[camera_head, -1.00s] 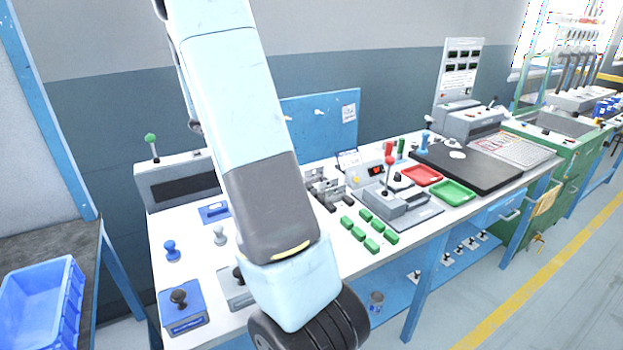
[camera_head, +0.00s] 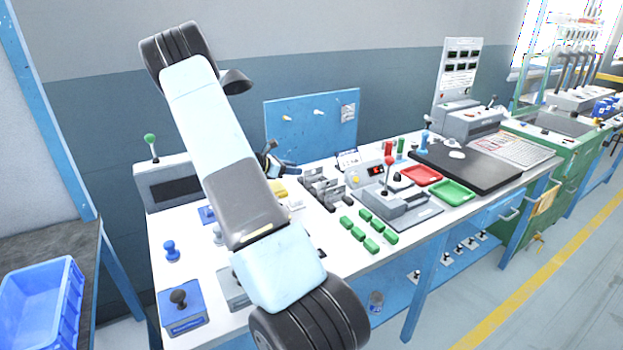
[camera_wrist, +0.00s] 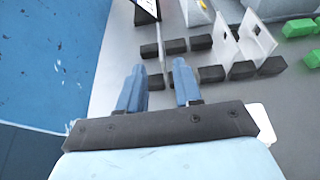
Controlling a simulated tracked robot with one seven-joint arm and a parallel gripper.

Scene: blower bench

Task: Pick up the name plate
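I cannot pick out the name plate for certain. A small tilted plate with a white printed face (camera_head: 347,159) stands at the back of the bench, behind the grey fixtures. What may be the same dark-edged plate shows at the top edge of the wrist view (camera_wrist: 148,8), cut off by the frame. In the head view, part of my gripper (camera_head: 283,163) shows behind my arm, left of the plate.
The blue pegboard (camera_head: 313,125) stands close behind. Fixtures with black blocks (camera_wrist: 187,45) lie ahead and right of my fingers. Green blocks (camera_head: 367,228), a red-knobbed lever box (camera_head: 390,203) and red (camera_head: 421,175) and green trays (camera_head: 453,193) occupy the bench to the right.

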